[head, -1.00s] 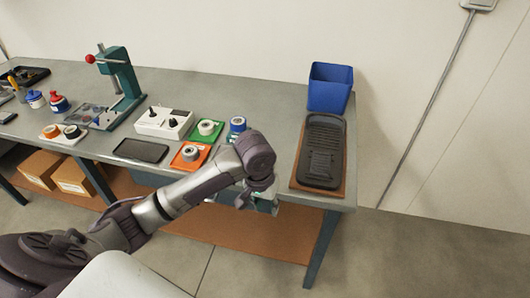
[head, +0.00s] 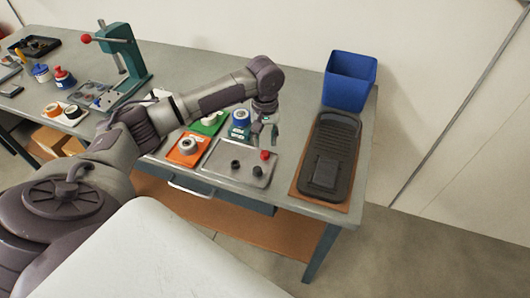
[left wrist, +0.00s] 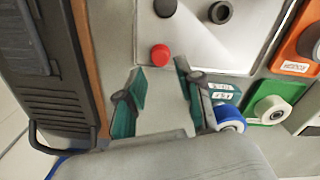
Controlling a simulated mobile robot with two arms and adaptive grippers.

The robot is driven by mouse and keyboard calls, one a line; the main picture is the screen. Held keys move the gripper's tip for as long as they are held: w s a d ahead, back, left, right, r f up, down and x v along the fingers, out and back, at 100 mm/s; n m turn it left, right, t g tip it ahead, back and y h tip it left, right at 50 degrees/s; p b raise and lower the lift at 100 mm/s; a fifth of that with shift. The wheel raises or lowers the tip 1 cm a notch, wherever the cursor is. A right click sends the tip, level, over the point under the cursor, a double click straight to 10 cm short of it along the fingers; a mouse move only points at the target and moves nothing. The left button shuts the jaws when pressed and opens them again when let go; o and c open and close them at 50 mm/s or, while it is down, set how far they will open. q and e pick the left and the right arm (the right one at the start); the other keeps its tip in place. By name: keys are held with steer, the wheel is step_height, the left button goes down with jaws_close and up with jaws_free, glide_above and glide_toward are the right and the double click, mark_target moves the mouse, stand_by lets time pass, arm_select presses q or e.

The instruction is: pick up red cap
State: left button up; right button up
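The red cap (head: 265,155) stands on a grey metal tray (head: 222,171) near its far right corner, with dark caps (head: 235,164) beside it. In the left wrist view the red cap (left wrist: 160,55) shows just beyond my fingertips, roughly centred between them. My left gripper (head: 264,135) is just behind the red cap in the head view, pointing down. In the left wrist view my left gripper (left wrist: 160,72) is open, with teal fingers apart and nothing between them. My right gripper is not in view.
A black ribbed tray (head: 329,165) on a brown board lies right of the metal tray. A blue bin (head: 349,81) stands behind it. A blue-and-white tape roll (head: 240,119) stands close left of the gripper. Orange (head: 177,155) and green trays hold tape rolls farther left.

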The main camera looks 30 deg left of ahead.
mark_target(265, 154)
arm_select(q)
step_height(265, 154, down, 2)
steer(key=shift+d+f+p, duration=0.1)
steer(key=shift+p, duration=0.3)
steer(key=shift+s+f+p, duration=0.25)
steer(key=shift+f+p, duration=0.15)
steer(key=shift+f, duration=0.85)
steer(key=shift+w+f, duration=0.1)
steer(key=shift+f, duration=0.6)
steer(key=c, duration=0.4)
steer(key=shift+r, duration=0.15)
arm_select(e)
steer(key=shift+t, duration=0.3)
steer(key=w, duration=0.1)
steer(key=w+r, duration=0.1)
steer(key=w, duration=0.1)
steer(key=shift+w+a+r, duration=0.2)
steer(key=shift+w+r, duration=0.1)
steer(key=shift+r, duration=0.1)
